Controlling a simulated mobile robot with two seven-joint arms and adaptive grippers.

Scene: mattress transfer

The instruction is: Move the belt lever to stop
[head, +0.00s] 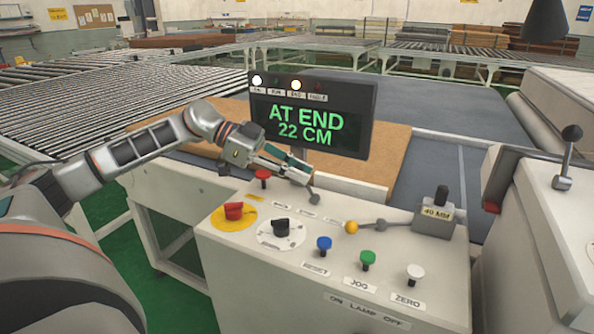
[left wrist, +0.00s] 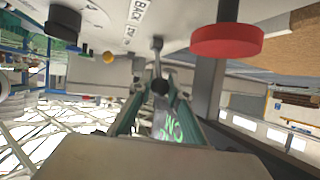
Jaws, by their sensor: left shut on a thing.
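The belt lever (head: 314,197) stands on the sloping white control desk, beside a row of small labels. Its round base and short stem also show in the left wrist view (left wrist: 157,45). My left gripper (head: 304,175) reaches over the desk from the left, and its fingers are shut on the lever's dark knob (left wrist: 160,87). One label in the left wrist view reads BACK; the others beside the lever are too small or blurred to read. I cannot tell which label the lever points to. My right gripper is not in view.
The display (head: 312,115) behind my left gripper reads AT END 22 CM, with two white lamps lit above it.

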